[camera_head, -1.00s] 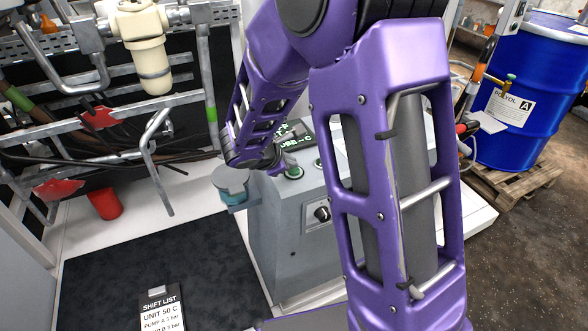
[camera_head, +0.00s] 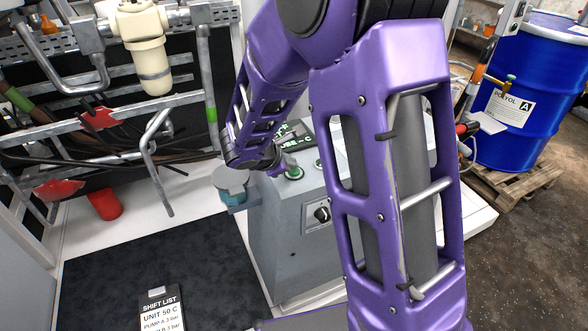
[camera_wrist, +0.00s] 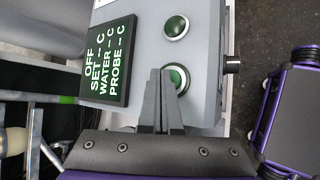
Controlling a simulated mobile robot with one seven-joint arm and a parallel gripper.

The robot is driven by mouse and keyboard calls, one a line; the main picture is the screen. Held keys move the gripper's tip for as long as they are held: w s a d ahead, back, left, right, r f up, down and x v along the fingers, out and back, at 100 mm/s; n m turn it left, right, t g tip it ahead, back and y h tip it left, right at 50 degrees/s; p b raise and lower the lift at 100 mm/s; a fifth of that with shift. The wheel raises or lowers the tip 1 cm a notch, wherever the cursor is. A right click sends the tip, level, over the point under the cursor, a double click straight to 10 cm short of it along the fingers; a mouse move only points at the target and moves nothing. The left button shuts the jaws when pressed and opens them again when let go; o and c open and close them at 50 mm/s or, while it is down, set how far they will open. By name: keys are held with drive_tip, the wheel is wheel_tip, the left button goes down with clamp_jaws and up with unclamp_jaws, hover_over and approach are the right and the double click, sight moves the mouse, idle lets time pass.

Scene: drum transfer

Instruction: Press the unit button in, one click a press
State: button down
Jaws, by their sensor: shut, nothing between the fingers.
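A grey control box (camera_head: 268,235) stands in the middle of the head view. Its dark display (camera_wrist: 107,62) reads OFF, SET -- C, WATER -- C, PROBE -- C in the wrist view. Two green round buttons with metal rims sit beside the display: one clear of my gripper (camera_wrist: 176,27), one at my fingertips (camera_wrist: 180,77). I see no label telling which is the unit button. My gripper (camera_wrist: 161,74) is shut and empty, its tips overlapping the left edge of the second button. I cannot tell whether they touch it. In the head view my arm hides part of the box.
A black knob (camera_head: 322,213) is on the box's front. A teal-and-grey cup-like part (camera_head: 232,190) sticks out at its left. A shift list card (camera_head: 161,310) lies on the dark mat. A blue drum (camera_head: 525,95) stands on a pallet at right.

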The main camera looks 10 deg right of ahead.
sight(291, 173)
drive_tip(key=shift+f, duration=0.1)
idle(0.5)
drive_tip(key=shift+f+b, duration=0.4)
drive_tip(key=shift+b, duration=0.3)
drive_tip(key=shift+r, duration=0.45)
drive_tip(key=shift+r+p, duration=2.35)
drive_tip(key=shift+r, duration=0.75)
